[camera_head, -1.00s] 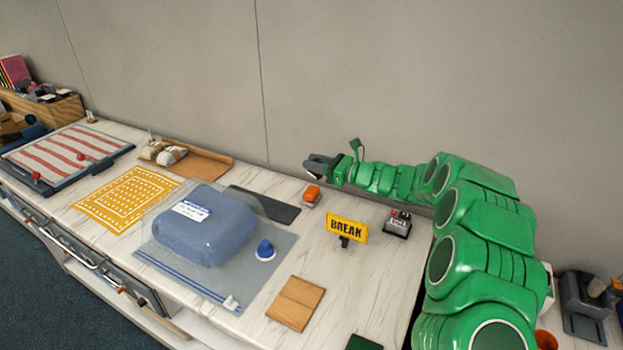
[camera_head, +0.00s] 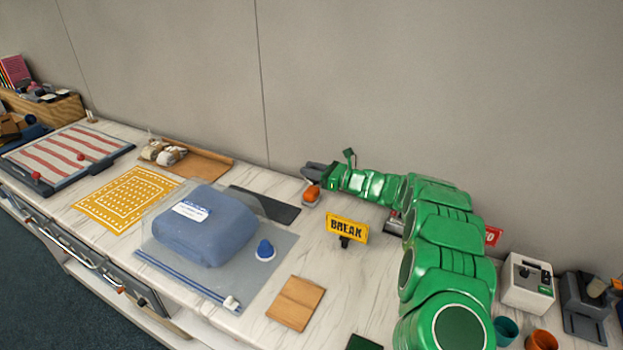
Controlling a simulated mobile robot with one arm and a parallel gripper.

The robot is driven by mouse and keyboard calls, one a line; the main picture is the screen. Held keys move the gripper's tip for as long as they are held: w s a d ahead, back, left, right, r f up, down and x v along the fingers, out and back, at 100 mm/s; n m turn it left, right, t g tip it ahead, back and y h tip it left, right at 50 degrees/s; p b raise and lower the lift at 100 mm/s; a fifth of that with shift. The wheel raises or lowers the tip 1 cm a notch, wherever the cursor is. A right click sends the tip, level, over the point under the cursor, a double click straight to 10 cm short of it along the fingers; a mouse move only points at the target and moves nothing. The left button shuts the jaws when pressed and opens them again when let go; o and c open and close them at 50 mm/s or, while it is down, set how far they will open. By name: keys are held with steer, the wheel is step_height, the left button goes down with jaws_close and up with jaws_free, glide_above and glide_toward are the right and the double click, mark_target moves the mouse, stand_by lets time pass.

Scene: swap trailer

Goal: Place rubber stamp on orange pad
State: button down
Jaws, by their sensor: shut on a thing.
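My gripper (camera_head: 309,170), with dark grey fingers, is at the back of the table by the wall. It is just behind and above a small orange pad (camera_head: 312,192) on a pale base. The fingers overlap the pad's far side in the picture, so I cannot tell whether they touch it. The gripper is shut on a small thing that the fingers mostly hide. I cannot make out its shape or confirm that it is the rubber stamp.
A yellow BREAK sign (camera_head: 347,228) stands front right of the pad. A dark flat mat (camera_head: 268,205) lies left of it. A blue bag (camera_head: 207,232), a blue-and-white knob (camera_head: 265,250) and a wooden block (camera_head: 295,302) are nearer. Bare table lies between pad and sign.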

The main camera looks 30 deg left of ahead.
steer(key=shift+w+a+f, duration=0.1)
steer(key=shift+f, duration=1.55)
steer(key=c, duration=0.9)
jaws_free()
steer(key=shift+f, duration=0.1)
steer(key=shift+o, duration=0.2)
steer(key=shift+d, duration=0.25)
steer(key=d+r, duration=0.4)
steer(key=r, duration=0.3)
steer(key=shift+d, duration=0.25)
